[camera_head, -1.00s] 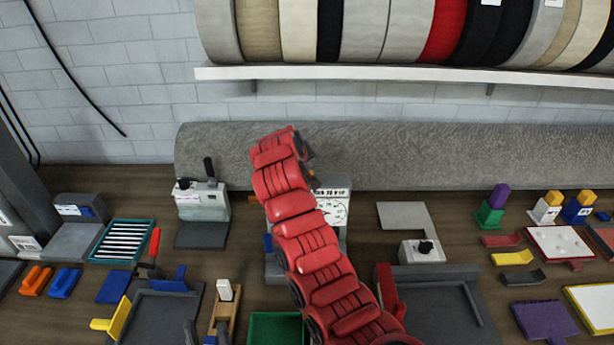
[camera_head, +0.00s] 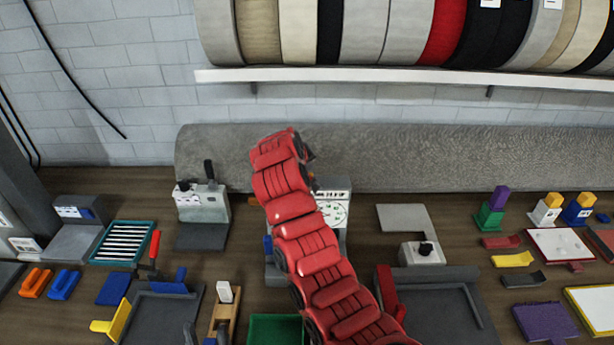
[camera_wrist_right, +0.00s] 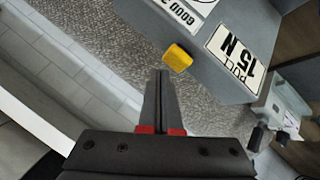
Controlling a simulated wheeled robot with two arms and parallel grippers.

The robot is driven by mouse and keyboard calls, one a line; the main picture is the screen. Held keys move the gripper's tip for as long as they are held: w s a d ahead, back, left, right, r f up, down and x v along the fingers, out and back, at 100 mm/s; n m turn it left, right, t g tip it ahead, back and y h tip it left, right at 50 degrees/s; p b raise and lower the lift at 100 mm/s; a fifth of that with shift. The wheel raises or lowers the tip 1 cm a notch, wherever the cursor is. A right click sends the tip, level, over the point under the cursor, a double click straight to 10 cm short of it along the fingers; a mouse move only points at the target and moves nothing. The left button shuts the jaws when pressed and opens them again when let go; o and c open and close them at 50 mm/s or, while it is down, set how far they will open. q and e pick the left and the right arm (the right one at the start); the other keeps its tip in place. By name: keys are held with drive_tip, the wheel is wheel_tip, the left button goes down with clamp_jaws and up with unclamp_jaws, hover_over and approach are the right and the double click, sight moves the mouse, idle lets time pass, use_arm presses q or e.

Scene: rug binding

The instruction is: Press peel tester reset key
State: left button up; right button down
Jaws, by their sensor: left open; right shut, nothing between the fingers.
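The peel tester (camera_head: 334,213) stands at the middle of the bench, a grey box with a white dial face, partly hidden behind my red right arm. In the right wrist view its grey housing (camera_wrist_right: 225,75) bears a "PULL 15 N" label, and a yellow key (camera_wrist_right: 177,57) sticks out at its corner. My right gripper (camera_wrist_right: 162,75) is shut and empty, its fingertips just short of the yellow key in the picture. I cannot tell whether they touch. In the head view the gripper is largely hidden by the arm. My left gripper is not in view.
A grey rug roll (camera_head: 450,155) lies along the back of the bench, under a shelf (camera_head: 400,74) of binding rolls. A grey machine with a black lever (camera_head: 203,203) stands left of the tester. A white block with a black knob (camera_head: 422,252) stands to its right.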

idle(0.8)
drive_tip(key=shift+f+b, duration=0.4)
drive_tip(key=shift+b, duration=0.15)
drive_tip(key=shift+f+b, duration=0.45)
drive_tip(key=shift+f, duration=0.1)
idle(0.5)
idle(0.3)
drive_tip(key=shift+r, duration=0.95)
drive_tip(key=shift+r, duration=0.1)
drive_tip(key=shift+r+b, duration=0.5)
drive_tip(key=shift+r, duration=1.95)
drive_tip(key=shift+f, duration=0.1)
